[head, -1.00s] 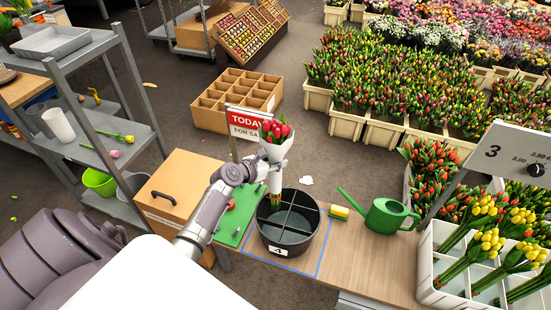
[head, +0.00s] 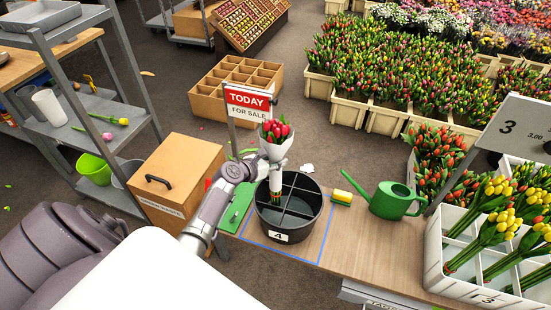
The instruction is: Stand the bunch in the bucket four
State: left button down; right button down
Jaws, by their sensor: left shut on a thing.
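The bunch of red tulips (head: 275,131) in a white wrap is upright in my left gripper (head: 270,160), which is shut around its wrapped lower part. The black bucket four (head: 284,231), with a "4" label on its front, stands on the table inside a blue outline. Crossed dividers split it into compartments. The green stems (head: 275,188) reach down past the bucket's back rim, over the back left part. Whether they touch the bottom I cannot tell. My right gripper is out of view.
A "TODAY FOR SALE" sign (head: 248,105) rises behind the bunch. A white crate (head: 436,268) with yellow tulips is at the right. The table front is clear.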

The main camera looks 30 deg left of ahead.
pick_arm(q)
notch_tip(320, 180, down, 7)
jog(key=b, duration=0.5)
jog(key=shift+r, duration=0.1)
jog(key=shift+f+b, duration=0.4)
jog(key=shift+f, duration=0.2)
jog(key=shift+f+b, duration=0.4)
jog(key=shift+b, duration=0.05)
grip_release()
jog(key=shift+s, duration=0.1)
dwell(0.7)
send_near(271, 178)
jog(key=shift+d, duration=0.15)
dwell(0.3)
